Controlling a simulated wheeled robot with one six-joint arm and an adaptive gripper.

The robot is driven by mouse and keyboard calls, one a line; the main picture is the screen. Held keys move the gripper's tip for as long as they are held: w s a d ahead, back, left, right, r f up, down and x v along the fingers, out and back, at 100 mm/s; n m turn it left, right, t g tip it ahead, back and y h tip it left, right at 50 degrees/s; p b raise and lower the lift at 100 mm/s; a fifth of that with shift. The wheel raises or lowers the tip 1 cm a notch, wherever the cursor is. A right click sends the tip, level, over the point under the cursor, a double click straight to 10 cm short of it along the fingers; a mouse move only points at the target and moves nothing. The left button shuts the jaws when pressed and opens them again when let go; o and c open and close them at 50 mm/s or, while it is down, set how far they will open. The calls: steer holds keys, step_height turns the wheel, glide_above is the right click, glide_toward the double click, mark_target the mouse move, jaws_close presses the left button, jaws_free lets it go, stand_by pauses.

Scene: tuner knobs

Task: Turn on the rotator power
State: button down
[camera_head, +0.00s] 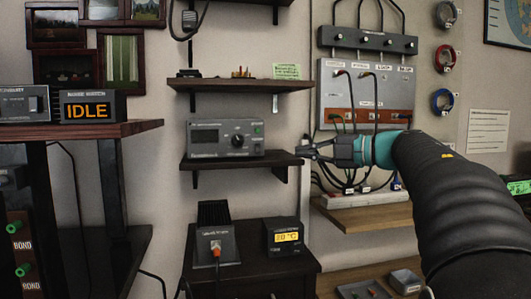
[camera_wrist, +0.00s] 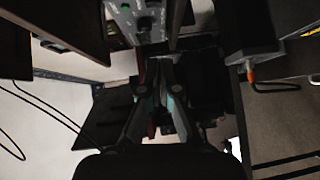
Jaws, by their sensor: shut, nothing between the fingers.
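A grey box (camera_head: 225,138) with a dark display window, a black knob (camera_head: 238,141) and a small green part at its right stands on the middle wall shelf. I cannot read its label, so I cannot tell if it is the rotator control. In the wrist view a grey panel with a dark knob (camera_wrist: 145,23) and a small green part shows at the top. My gripper (camera_head: 304,150) is shut and empty, right of the grey box and near the right end of its shelf, apart from the knob. In the wrist view my gripper (camera_wrist: 158,68) points toward the panel.
The middle shelf (camera_head: 242,162) has a front edge close to my gripper. Behind my arm is a wall panel (camera_head: 337,92) with several cables. Below are a small yellow-lit display box (camera_head: 284,236) and a dark box with an orange plug (camera_head: 214,247). An IDLE display (camera_head: 92,107) stands left.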

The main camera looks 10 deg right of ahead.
steer(key=shift+w+a, duration=0.1)
steer(key=shift+a, duration=0.05)
glide_toward(249, 152)
steer(key=a, duration=0.3)
steer(key=shift+w+f, duration=0.15)
steer(key=shift+w, duration=1.55)
steer(key=shift+a, duration=0.1)
